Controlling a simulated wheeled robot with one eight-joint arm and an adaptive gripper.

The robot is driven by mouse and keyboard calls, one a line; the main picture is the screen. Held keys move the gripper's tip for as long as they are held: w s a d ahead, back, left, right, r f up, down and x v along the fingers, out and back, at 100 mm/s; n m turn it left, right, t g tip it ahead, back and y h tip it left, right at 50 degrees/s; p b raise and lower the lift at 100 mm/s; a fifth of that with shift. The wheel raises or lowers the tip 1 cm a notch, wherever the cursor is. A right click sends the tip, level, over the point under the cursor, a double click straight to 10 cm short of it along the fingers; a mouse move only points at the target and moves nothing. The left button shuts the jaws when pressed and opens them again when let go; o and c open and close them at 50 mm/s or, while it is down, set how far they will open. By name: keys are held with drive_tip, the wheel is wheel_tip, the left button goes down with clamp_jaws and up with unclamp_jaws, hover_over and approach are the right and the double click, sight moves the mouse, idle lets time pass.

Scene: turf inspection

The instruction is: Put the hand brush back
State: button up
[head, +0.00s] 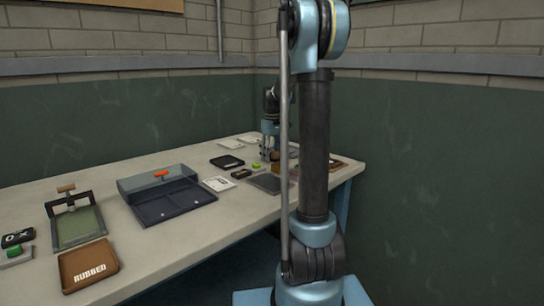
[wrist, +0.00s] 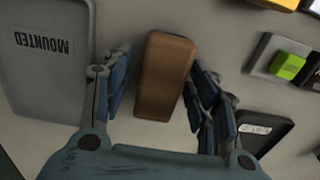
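A brown wooden block, which looks like the back of the hand brush (wrist: 165,78), lies between the fingers of my gripper (wrist: 162,72) in the wrist view. My gripper is open, with a finger on each side and a gap of pale table along the left side of the block. The right finger is close to the block; I cannot tell whether it touches. In the head view my gripper (head: 269,154) is low over the far right end of the table. The brush there is mostly hidden by the gripper and arm, and its bristles do not show.
A grey tray marked MOUNTED (wrist: 48,85) lies left of my gripper in the wrist view. A green button (wrist: 287,66) and a black tray (wrist: 262,130) are to the right. A brown RUBBED tray (head: 88,266) and a lidded box (head: 172,202) stand nearer on the table.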

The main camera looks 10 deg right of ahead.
sight(272, 151)
wheel_tip(272, 151, up, 12)
idle(0.7)
drive_tip(key=shift+d+r, duration=0.1)
